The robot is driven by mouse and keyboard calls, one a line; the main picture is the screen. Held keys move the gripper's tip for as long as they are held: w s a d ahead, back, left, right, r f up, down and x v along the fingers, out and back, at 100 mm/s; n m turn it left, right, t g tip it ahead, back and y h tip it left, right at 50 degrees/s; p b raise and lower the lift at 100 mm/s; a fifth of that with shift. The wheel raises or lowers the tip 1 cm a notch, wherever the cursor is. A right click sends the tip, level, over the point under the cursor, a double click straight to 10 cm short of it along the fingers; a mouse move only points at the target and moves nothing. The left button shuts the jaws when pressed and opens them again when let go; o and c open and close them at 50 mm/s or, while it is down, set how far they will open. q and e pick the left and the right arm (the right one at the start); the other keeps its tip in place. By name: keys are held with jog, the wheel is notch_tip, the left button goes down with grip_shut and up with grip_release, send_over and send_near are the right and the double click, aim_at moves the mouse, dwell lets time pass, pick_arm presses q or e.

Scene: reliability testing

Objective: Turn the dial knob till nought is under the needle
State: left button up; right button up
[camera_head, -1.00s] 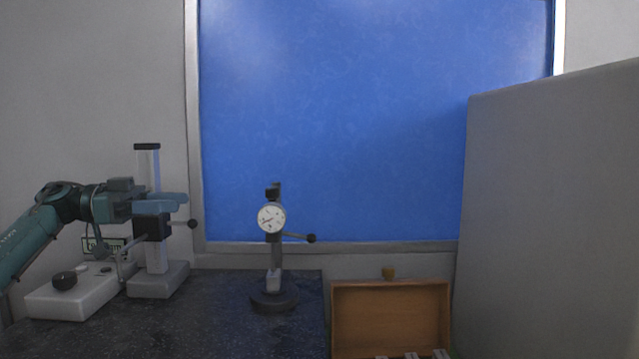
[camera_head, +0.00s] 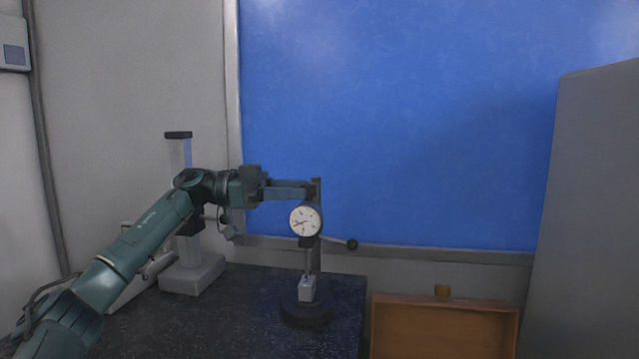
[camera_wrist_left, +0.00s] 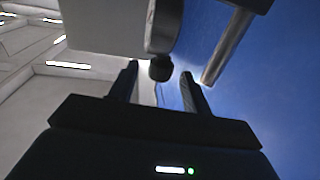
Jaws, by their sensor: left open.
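The dial gauge (camera_head: 305,221) has a round white face with a dark rim and stands upright on a post with a round dark base (camera_head: 306,314). Its needle and figures are too small to read. My left gripper (camera_head: 306,190) is at the top of the gauge, coming from the left, and its fingers hide the top part. In the left wrist view the gauge body (camera_wrist_left: 163,25) shows edge-on. A small black knob (camera_wrist_left: 160,69) on it lies between the tips of my open left gripper (camera_wrist_left: 160,77), with no clear contact. My right gripper is out of view.
A dark ball-ended lever (camera_head: 351,245) sticks out right of the gauge. Another stand (camera_head: 192,273) is on the dark speckled table (camera_head: 250,310), behind my left arm. An open wooden box (camera_head: 445,330) is at the lower right, and a grey panel (camera_head: 590,210) beyond it.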

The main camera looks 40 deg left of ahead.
aim_at(314, 185)
pick_arm(q)
jog(key=p+x, duration=0.1)
jog(key=x, duration=0.3)
jog(key=shift+r, duration=0.1)
jog(key=shift+w+d, duration=0.3)
jog(key=shift+d, duration=0.05)
jog(key=c, duration=1)
jog(key=shift+n+t+y, duration=0.4)
jog(key=shift+t, duration=0.1)
